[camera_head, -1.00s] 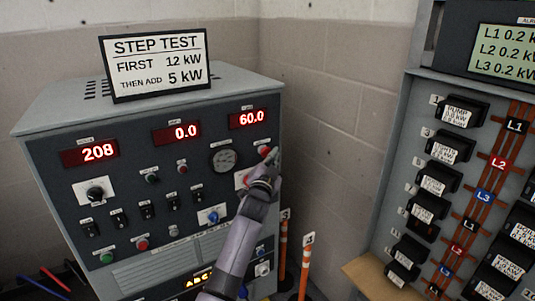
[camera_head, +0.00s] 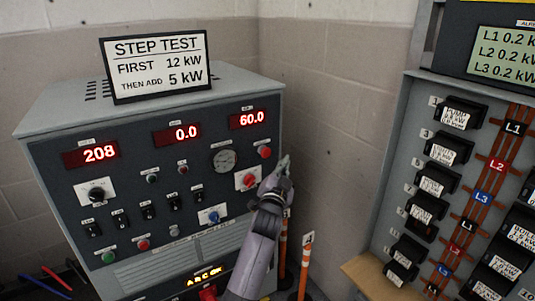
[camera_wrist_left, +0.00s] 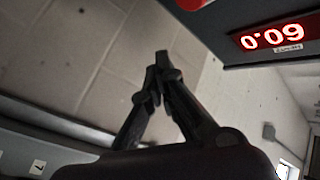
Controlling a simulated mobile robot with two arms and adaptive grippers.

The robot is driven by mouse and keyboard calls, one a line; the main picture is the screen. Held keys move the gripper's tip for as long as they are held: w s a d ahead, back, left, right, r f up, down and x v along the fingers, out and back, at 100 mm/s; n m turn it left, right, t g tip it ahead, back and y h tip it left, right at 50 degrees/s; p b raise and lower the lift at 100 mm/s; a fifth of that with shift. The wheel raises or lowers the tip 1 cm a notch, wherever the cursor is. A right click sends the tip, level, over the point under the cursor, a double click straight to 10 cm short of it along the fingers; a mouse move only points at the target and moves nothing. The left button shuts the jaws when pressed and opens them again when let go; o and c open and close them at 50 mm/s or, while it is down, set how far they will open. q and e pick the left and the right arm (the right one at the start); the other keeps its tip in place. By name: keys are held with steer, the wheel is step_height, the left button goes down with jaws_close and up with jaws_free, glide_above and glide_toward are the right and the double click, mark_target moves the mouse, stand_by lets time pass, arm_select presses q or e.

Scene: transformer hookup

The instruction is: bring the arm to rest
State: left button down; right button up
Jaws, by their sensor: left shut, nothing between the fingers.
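My left gripper (camera_head: 283,163) is in front of the right edge of the grey generator cabinet (camera_head: 150,233), below the red knob at its upper right. In the left wrist view its two dark fingers (camera_wrist_left: 161,62) meet at the tips, shut with nothing between them. The lit "60.0" display (camera_wrist_left: 272,36) shows upside down at the upper right of that view. The gripper looks apart from the panel. My left arm (camera_head: 250,262) rises from the bottom of the head view. My right gripper is in neither view.
The cabinet displays read 208 (camera_head: 91,154), 0.0 (camera_head: 176,134) and 60.0 (camera_head: 248,119). A "STEP TEST" sign (camera_head: 155,66) stands on top. A breaker panel (camera_head: 388,190) is at the right. Orange-and-white posts (camera_head: 305,267) stand behind my arm. Bare block wall (camera_head: 335,125) lies between.

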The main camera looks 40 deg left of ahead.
arm_select(q)
steer(key=shift+s+d, duration=0.15)
steer(key=shift+d, duration=0.15)
